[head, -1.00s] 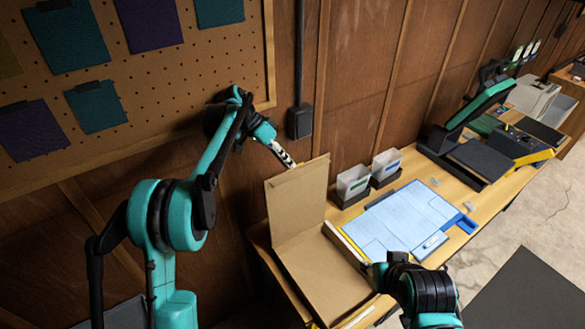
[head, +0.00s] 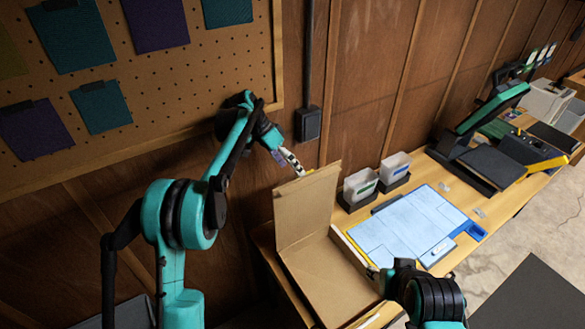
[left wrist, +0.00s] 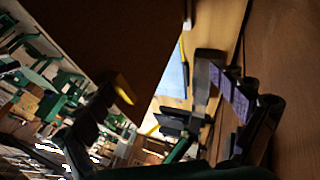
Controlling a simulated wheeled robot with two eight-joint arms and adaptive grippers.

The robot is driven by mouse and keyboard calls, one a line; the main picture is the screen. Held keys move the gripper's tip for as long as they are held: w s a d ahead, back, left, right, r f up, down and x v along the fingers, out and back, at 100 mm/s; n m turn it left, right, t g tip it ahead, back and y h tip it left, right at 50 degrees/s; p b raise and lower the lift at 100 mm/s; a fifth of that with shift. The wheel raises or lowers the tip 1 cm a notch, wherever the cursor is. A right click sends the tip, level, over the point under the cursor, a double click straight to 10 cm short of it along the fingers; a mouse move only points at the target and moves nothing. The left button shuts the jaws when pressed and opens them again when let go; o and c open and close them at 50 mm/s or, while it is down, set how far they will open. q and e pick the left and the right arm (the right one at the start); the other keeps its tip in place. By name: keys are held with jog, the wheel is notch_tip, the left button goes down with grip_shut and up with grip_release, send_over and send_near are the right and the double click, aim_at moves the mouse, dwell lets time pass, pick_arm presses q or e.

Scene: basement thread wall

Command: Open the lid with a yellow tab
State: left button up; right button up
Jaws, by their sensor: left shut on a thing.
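A brown cardboard box (head: 330,282) sits on the wooden bench with its lid (head: 308,210) standing steeply up at the back. The yellow tab (left wrist: 123,88) shows in the left wrist view on the edge of the dark, shadowed lid. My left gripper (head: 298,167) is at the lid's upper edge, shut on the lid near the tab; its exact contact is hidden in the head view. My right gripper (head: 374,273) is low at the box's right side; its fingers are too small to tell open from shut.
A light blue work mat (head: 400,228) lies right of the box. Two white card bins (head: 360,184) stand behind it. A teal and black press (head: 490,130) stands further right. The wooden wall and pegboard (head: 170,95) are close behind my left arm.

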pick_arm(q)
jog(key=r, duration=0.4)
jog(key=shift+w+a, duration=0.2)
jog(key=shift+a, duration=0.1)
jog(key=c, duration=1)
jog(key=r, duration=0.5)
jog(key=shift+d+r, duration=0.2)
jog(key=shift+r, duration=0.05)
